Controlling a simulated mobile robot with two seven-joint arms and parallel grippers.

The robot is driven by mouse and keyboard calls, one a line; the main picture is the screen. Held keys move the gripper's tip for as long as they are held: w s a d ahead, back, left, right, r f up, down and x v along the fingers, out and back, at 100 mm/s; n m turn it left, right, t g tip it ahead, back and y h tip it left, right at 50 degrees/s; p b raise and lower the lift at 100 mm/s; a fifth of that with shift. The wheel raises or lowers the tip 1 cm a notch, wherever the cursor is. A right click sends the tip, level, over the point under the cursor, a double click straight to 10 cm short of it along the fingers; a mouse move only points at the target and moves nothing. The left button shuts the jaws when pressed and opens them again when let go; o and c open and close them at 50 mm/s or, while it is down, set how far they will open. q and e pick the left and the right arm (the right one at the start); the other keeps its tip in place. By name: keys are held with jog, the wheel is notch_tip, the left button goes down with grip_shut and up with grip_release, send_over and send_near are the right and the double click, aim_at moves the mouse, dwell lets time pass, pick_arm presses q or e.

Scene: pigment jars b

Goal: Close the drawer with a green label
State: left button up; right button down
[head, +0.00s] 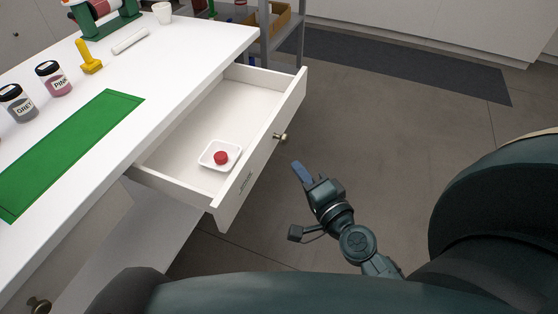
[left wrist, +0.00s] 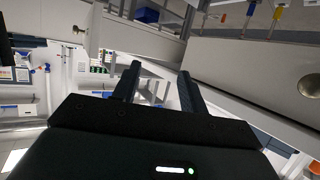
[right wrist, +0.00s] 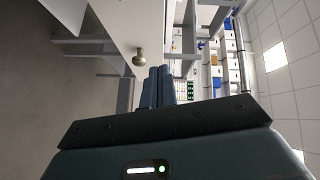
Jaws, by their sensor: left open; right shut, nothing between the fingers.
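A white drawer (head: 232,168) stands pulled out from the white table in the head view. Its front has a brass knob (head: 280,137) and a small label holder (head: 246,181); I cannot make out a green label. Inside lies a small white dish (head: 209,161) with a red piece (head: 221,157) in it. My right gripper (head: 300,172) is shut and empty, just outside the drawer front, apart from it, near the knob. The knob also shows in the right wrist view (right wrist: 139,57), beside the fingers. My left gripper (left wrist: 160,80) is open and empty, and out of the head view.
On the table (head: 180,70) are a green mat (head: 70,150), a grey jar (head: 17,103), a pink jar (head: 54,79) and a yellow stamp-like tool (head: 89,57). Another knob (head: 38,305) shows at lower left.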

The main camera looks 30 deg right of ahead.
notch_tip(320, 180, down, 2)
jog(key=d+m+h+b, duration=0.2)
jog(key=d+m, duration=0.1)
jog(key=m+p, duration=0.1)
jog(key=p, duration=0.2)
send_near(273, 128)
jog(key=w+d, duration=0.2)
jog(key=d, duration=0.1)
jog(key=shift+w+a+p, duration=0.15)
jog(key=shift+w+a, duration=0.25)
jog(key=shift+w, duration=0.2)
jog(key=shift+w+a+p, duration=0.15)
jog(key=shift+w+a, duration=0.25)
jog(key=shift+w, duration=0.2)
jog(key=shift+w+a, duration=0.5)
jog(key=shift+w, duration=0.1)
pick_arm(q)
jog(key=shift+s+a+r+n+t, duration=0.15)
jog(key=shift+s+a+r+t, duration=0.05)
jog(key=shift+r, duration=0.35)
jog(key=shift+s+a+r+n+t, duration=0.15)
jog(key=shift+a+r+t, duration=0.05)
jog(key=shift+r, duration=0.3)
jog(key=shift+a, duration=0.15)
pick_arm(e)
jog(key=shift+w, duration=0.1)
